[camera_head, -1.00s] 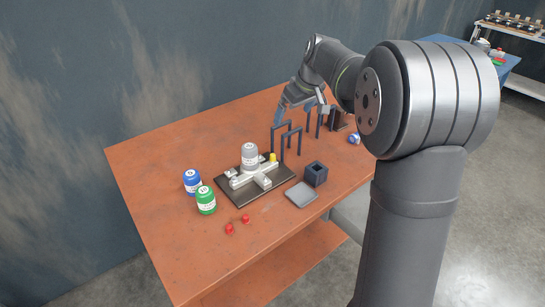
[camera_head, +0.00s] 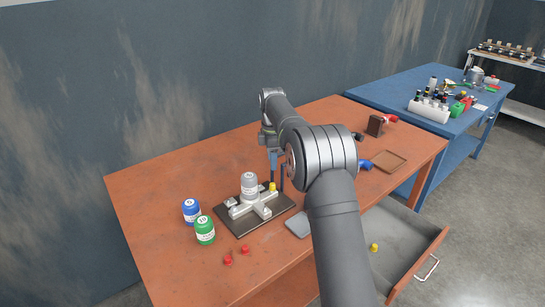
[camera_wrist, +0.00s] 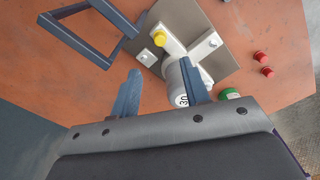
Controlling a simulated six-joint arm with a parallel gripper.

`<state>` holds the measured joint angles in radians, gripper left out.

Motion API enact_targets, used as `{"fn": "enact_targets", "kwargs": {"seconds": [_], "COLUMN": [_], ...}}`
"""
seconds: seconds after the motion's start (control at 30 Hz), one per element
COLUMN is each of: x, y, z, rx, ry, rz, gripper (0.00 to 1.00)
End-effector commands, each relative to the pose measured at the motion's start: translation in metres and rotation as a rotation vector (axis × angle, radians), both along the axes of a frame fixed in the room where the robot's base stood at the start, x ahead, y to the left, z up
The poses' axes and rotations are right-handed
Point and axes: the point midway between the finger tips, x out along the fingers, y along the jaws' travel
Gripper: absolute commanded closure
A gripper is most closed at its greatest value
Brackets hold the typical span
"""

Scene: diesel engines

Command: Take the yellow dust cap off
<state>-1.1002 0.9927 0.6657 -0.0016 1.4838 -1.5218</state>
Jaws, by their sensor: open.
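The yellow dust cap (camera_head: 272,187) sits on a port of the pale metal fitting (camera_head: 262,208), beside a grey canister (camera_head: 249,186) that stands on it. In the wrist view the cap (camera_wrist: 159,38) lies beyond my fingertips, roughly between them in the picture. My gripper (camera_wrist: 160,72) is open and empty, with nothing between its blue fingers. In the head view my gripper (camera_head: 273,160) hangs just behind and above the cap, apart from it. The wrist view shows the grey canister (camera_wrist: 176,82) partly hidden by my right finger.
A dark upright frame (camera_wrist: 100,35) stands close to the left of my fingers. A blue can (camera_head: 191,211), a green can (camera_head: 205,230) and red caps (camera_head: 245,250) lie around the plate. The drawer (camera_head: 405,240) is open with a yellow piece (camera_head: 374,247) in it.

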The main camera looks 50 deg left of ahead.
Motion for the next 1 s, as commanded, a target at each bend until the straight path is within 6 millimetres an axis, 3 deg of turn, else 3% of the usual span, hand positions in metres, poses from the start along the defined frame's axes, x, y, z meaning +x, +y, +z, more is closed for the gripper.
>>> {"fn": "enact_targets", "kwargs": {"seconds": [1.0], "x": [0.0], "y": [-0.001], "z": [-0.096], "rx": [0.0], "ry": [0.001], "rz": [-0.004], "gripper": [0.58]}}
